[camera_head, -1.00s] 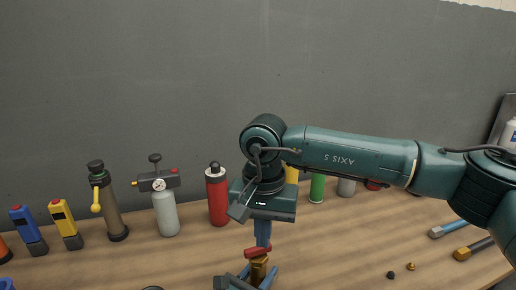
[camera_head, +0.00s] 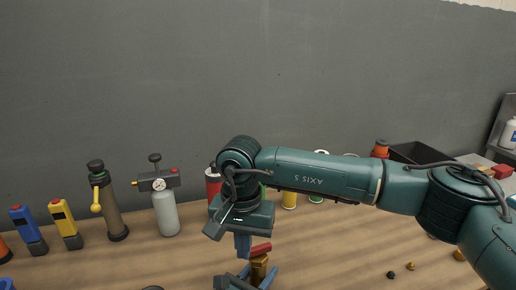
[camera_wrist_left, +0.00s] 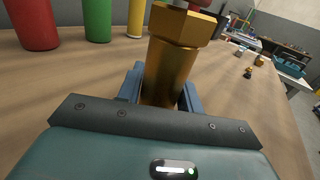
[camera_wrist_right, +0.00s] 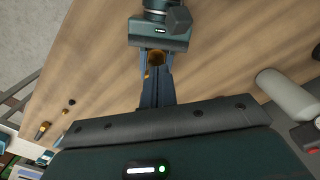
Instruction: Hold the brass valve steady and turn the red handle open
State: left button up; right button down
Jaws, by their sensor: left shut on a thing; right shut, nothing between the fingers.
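The brass valve (camera_head: 258,270) stands upright at the bottom of the head view, low over the wooden bench. My left gripper (camera_head: 257,277) is shut around its body; the left wrist view shows the brass valve (camera_wrist_left: 168,72) between both fingers. The red handle (camera_head: 261,249) sits on top of the valve; only a bit of the handle (camera_wrist_left: 190,4) shows at the top edge of the left wrist view. My right gripper (camera_head: 243,246) points down, shut and empty, just left of the handle. I cannot tell whether they touch. In the right wrist view the handle is not clearly visible.
A grey bottle with a gauge (camera_head: 166,210), a brown cylinder (camera_head: 116,213) and a red cylinder (camera_head: 213,184) stand along the back of the bench. Small loose fittings (camera_head: 391,275) lie to the right. The bench (camera_head: 335,245) between is mostly clear.

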aim_at(263, 254)
jog(key=shift+f, duration=1.1)
jog(key=shift+w+d, duration=0.4)
jog(key=shift+w, duration=0.15)
dwell(0.4)
jog(key=shift+s+d, duration=0.15)
jog(key=shift+d, duration=0.15)
jog(key=shift+s+d, duration=0.2)
jog(key=shift+d, duration=0.25)
jog(key=shift+d, duration=0.1)
jog(key=shift+d, duration=0.35)
jog(key=shift+d, duration=0.2)
jog(key=shift+s, duration=0.15)
dwell(0.3)
